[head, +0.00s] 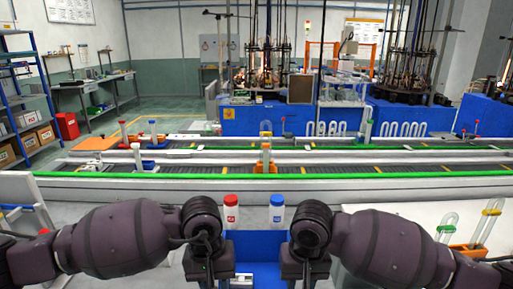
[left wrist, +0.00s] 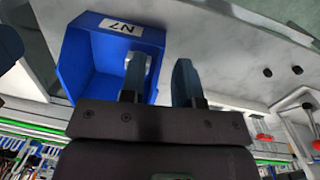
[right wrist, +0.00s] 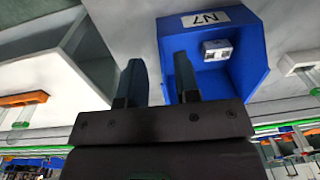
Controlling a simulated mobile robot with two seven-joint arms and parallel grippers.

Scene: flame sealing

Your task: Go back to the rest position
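My left gripper (head: 212,275) and my right gripper (head: 305,275) hang side by side at the bottom middle of the head view, pointing down. The left gripper's fingers (left wrist: 160,72) are apart with nothing between them. The right gripper's fingers (right wrist: 157,75) are also apart and empty. A blue bin (head: 258,245) marked N7 lies between and below the grippers. It also shows in the left wrist view (left wrist: 85,65) and the right wrist view (right wrist: 245,75), with a small white-grey piece (right wrist: 216,49) inside.
A red-capped bottle (head: 231,215) and a blue-capped bottle (head: 277,214) stand just behind the bin. An orange rack with glass U-tubes (head: 470,250) is at the right. A green-edged conveyor (head: 350,178) crosses behind, with upright glass tubes in holders. Large machines stand further back.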

